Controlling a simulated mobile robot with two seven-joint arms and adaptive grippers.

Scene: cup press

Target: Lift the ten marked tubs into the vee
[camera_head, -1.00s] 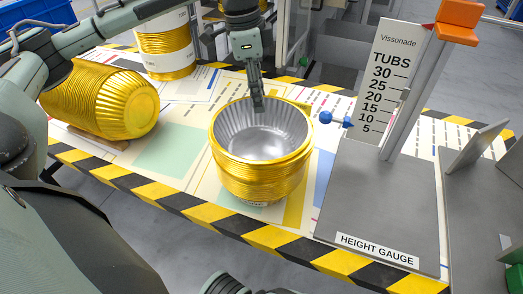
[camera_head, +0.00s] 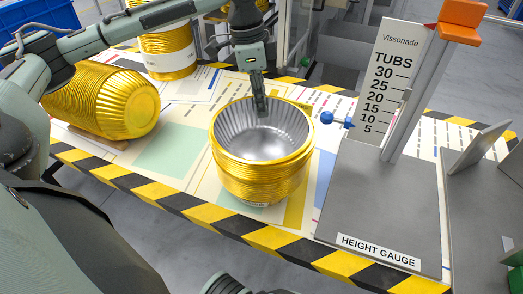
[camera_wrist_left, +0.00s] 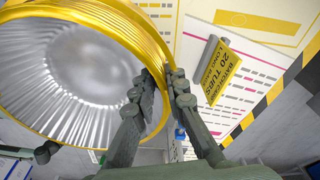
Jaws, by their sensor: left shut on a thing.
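A nested stack of gold tubs (camera_head: 262,180) stands upright on the table, its silvery open mouth facing up. My left gripper (camera_head: 262,108) points down at its far rim. In the left wrist view, the gripper (camera_wrist_left: 168,88) is shut on the rim of the stack (camera_wrist_left: 95,12), one finger inside and one outside. No mark dividing the tubs is clear to me. Slanted grey plates (camera_head: 478,147) at the right may form the vee, partly cut off by the picture edge.
Another gold stack (camera_head: 105,100) lies sideways at left. A white-banded stack (camera_head: 168,45) stands behind. A yellow batch card (camera_wrist_left: 222,70) shows in the wrist view.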

